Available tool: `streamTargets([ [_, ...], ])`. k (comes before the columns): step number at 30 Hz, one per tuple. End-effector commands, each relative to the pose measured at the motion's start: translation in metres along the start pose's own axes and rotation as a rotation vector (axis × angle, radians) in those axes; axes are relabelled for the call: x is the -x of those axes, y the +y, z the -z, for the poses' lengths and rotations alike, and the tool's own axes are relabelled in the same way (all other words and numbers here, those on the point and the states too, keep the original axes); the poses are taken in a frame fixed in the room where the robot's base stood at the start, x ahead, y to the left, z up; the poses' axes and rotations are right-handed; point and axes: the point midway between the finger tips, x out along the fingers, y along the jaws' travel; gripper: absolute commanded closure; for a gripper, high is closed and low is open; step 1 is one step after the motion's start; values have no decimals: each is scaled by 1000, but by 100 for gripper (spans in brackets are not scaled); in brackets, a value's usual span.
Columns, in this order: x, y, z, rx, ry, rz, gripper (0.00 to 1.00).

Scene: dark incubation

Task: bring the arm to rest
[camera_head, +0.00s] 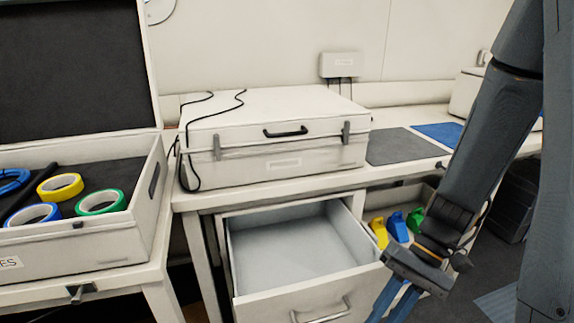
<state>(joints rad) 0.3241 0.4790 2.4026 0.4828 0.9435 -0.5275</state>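My arm (480,130) comes down from the upper right, bent, with its lower link angled down and left. My gripper (400,298) is at the lower right, in front of the right side of an open drawer (290,250). Two blue bars show below its dark palm, and their lower ends run to the picture edge, so its opening is unclear. I see nothing clearly held. The drawer is pulled out, and its visible floor is empty.
A closed white case (270,150) with a black cable stands on the bench above the drawer. At left, an open case (100,235) holds several tape rolls. Yellow, blue and green items (397,227) sit behind my gripper. Grey (405,146) and blue (440,133) mats lie on the bench.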

Motion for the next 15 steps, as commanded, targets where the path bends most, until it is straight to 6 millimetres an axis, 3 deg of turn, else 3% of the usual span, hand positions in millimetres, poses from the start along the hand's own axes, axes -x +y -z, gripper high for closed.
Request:
streamTargets([
  [6, 34, -8, -7, 81, 181, -304, 83],
  [15, 77, -34, -3, 188, 446, -501, 83],
])
